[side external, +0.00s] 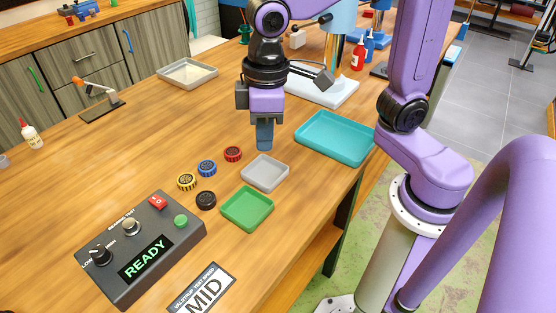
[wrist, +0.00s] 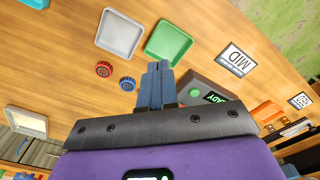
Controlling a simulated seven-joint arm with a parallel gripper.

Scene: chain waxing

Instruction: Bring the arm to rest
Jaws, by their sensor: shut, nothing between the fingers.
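My gripper (side external: 264,146) points straight down over the wooden table, just behind the grey tray in the side external view. Its two blue fingers are shut against each other with nothing between them. They also show in the wrist view (wrist: 160,68), closed together. My purple arm rises above it. The fingertips seem to be a little above the table, but the exact gap is hard to tell.
Near my gripper are an empty grey tray (side external: 265,173), an empty green tray (side external: 247,208) and a larger teal tray (side external: 336,137). Red (side external: 233,154), blue (side external: 207,168), yellow (side external: 187,182) and black (side external: 206,200) round pieces lie left. A control box (side external: 140,250) reads READY.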

